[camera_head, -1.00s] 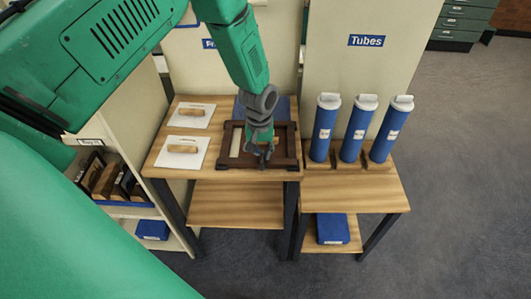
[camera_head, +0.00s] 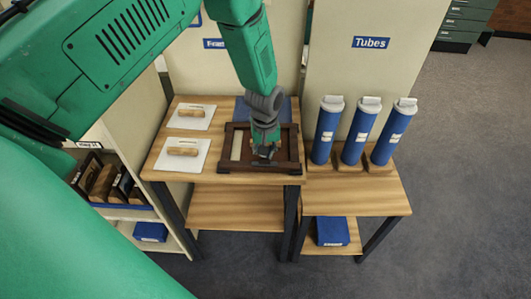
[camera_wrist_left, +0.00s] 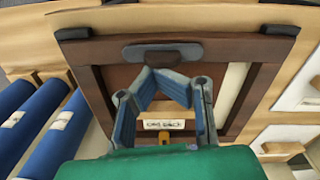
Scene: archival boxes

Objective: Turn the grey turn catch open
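The grey turn catch (camera_wrist_left: 162,52) shows in the left wrist view as a rounded grey plate with a dark knob, at one edge of a brown wooden frame (camera_wrist_left: 86,78). This frame lies on the wooden table in the head view (camera_head: 295,150). My left gripper (camera_head: 265,155) is low over the frame. In the wrist view its blue-grey fingers (camera_wrist_left: 152,78) angle toward each other just below the catch. Their tips look close together, but I cannot tell whether they touch. I see nothing between them. The catch is hidden in the head view. My right gripper is not in view.
Two white panels with wooden handles (camera_head: 184,151) lie left of the frame on the table (camera_head: 165,175). Several blue tubes (camera_head: 327,133) stand on a lower table at right. A shelf unit (camera_head: 145,213) stands at left.

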